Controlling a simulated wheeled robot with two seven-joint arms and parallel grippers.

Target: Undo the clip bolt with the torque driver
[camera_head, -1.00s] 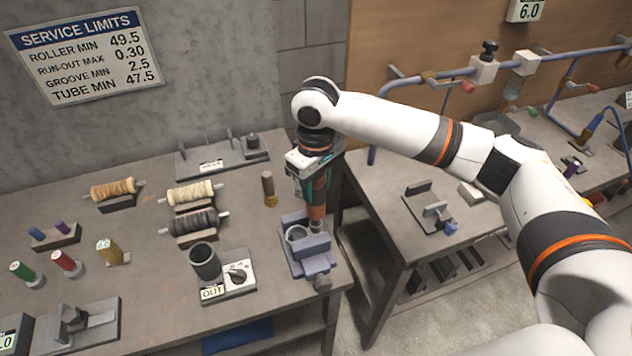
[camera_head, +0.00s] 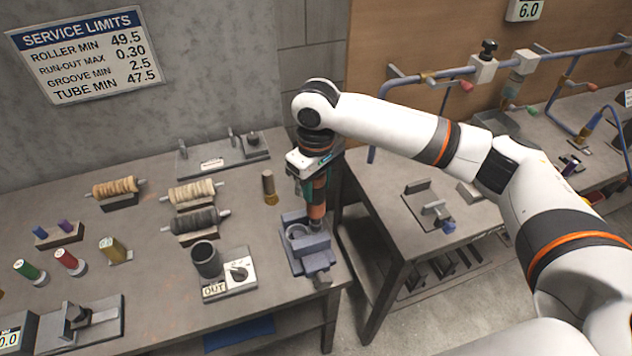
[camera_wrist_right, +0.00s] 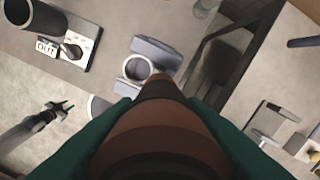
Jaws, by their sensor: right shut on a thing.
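My right gripper (camera_head: 309,184) points down with teal fingers shut on the torque driver (camera_head: 317,205), a brown-orange tool with dark bands. The driver stands nearly upright over the back right of a blue-grey clamp block (camera_head: 318,263) near the bench's right edge. A pale ring (camera_head: 298,232) sits in the block. In the right wrist view the driver (camera_wrist_right: 160,125) fills the lower middle, with the ring (camera_wrist_right: 138,68) just beyond it. The clip bolt and the driver's tip cannot be made out. What looks like my left gripper (camera_wrist_right: 58,108) shows at the wrist view's lower left, clear of the bench.
A dark cup (camera_head: 206,260) and an OUT box with a knob (camera_head: 238,273) stand left of the clamp. A short brown-and-brass post (camera_head: 269,188) stands behind it. Rollers (camera_head: 192,193) lie further left. A gap separates this bench from the right-hand table (camera_head: 400,220).

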